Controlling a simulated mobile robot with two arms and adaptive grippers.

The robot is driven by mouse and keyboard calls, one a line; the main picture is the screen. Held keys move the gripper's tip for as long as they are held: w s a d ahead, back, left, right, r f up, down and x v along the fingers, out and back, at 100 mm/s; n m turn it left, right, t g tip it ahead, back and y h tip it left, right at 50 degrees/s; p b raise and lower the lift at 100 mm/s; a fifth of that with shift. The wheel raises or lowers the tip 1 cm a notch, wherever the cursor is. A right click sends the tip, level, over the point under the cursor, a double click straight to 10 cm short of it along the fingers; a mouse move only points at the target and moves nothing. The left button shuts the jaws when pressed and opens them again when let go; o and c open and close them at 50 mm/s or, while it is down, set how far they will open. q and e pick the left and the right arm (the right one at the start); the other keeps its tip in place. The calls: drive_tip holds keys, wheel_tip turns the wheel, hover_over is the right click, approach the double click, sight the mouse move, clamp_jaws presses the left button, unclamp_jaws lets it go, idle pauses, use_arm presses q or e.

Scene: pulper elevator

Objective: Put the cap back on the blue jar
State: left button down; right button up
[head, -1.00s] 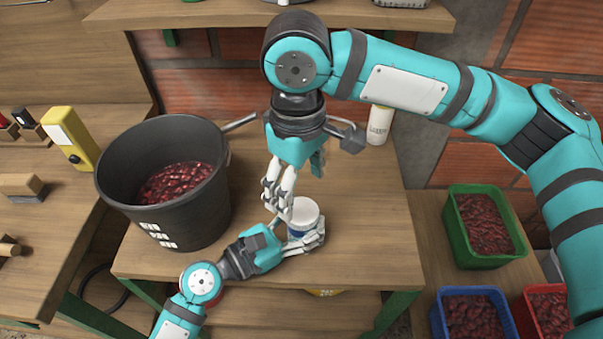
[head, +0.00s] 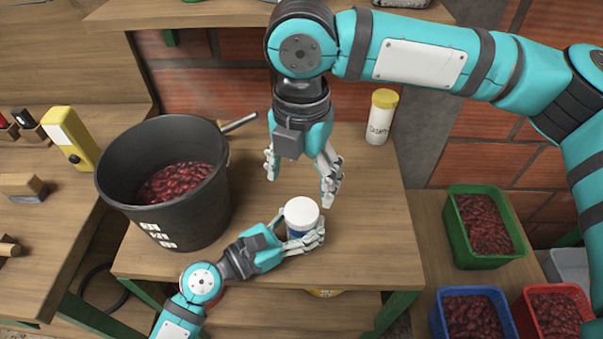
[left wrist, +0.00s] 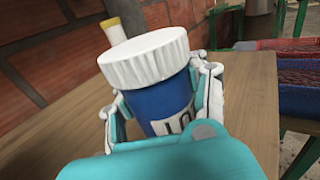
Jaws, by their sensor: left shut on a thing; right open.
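In the head view the white cap (head: 301,212) shows from above and hides most of the jar. My left gripper (head: 301,243) is shut around the jar's body near the front of the table; its fingers also show on both sides in the left wrist view (left wrist: 160,110). My right gripper (head: 300,185) is open and empty, its fingers spread above and behind the jar.
A black bucket (head: 115,190) of red fruit stands left of the jar on the wooden table (head: 375,225). A white container with a yellow lid (head: 382,115) stands at the back right. Green (head: 460,240), blue (head: 440,320) and red (head: 522,322) crates are to the right.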

sight(302, 211)
idle(0.3)
drive_tip(key=shift+f, duration=4)
drive_tip(key=shift+c, duration=0.3)
drive_tip(key=c, duration=1.2)
drive_tip(key=m, duration=1.4)
drive_tip(key=shift+m, duration=0.3)
drive_tip(key=o, duration=1.3)
